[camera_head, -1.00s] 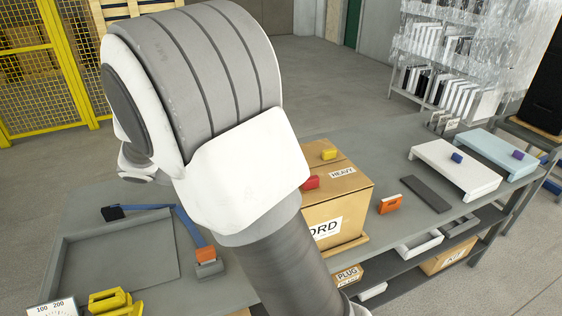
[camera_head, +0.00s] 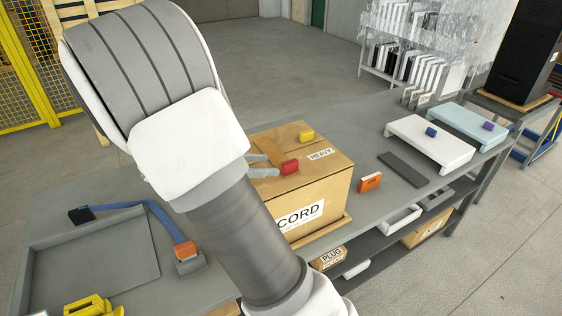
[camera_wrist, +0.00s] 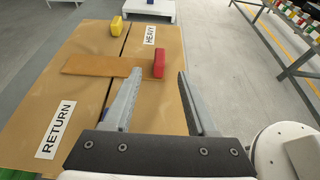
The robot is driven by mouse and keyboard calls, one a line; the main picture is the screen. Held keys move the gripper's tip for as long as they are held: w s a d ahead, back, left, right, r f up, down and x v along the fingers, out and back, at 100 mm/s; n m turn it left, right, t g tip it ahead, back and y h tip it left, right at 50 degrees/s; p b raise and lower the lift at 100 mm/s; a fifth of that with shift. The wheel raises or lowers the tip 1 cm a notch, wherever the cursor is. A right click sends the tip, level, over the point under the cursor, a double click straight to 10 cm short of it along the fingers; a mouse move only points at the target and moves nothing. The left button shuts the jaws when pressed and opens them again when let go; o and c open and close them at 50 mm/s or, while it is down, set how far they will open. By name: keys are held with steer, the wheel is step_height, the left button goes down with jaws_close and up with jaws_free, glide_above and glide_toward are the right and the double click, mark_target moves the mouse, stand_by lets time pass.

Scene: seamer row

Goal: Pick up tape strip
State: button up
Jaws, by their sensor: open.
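The tape strip (camera_wrist: 100,66) is a flat brown band lying across the centre seam on top of a cardboard box (camera_wrist: 82,110). A red block (camera_wrist: 159,64) sits at its right end in the wrist view. In the head view the strip (camera_head: 268,146) is partly hidden behind my arm, and the red block (camera_head: 289,167) is on the box top. My gripper (camera_wrist: 160,72) is open and empty. Its two grey fingers point toward the red block, with the block seen between the fingertips. The head view shows the fingertips (camera_head: 272,166) close beside the block; contact cannot be told.
A yellow block (camera_head: 306,135) stands on the box's seam. An orange block (camera_head: 370,182) and a dark flat plate (camera_head: 404,168) lie on the bench right of the box. White (camera_head: 430,142) and pale blue (camera_head: 470,125) stands are farther right. A grey tray (camera_head: 30,285) is at left.

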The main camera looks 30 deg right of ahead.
mark_target(282, 166)
steer(key=shift+b+x, duration=0.35)
steer(key=shift+x, duration=2.8)
steer(key=shift+a+f, duration=0.1)
steer(key=shift+f, duration=0.05)
jaws_close()
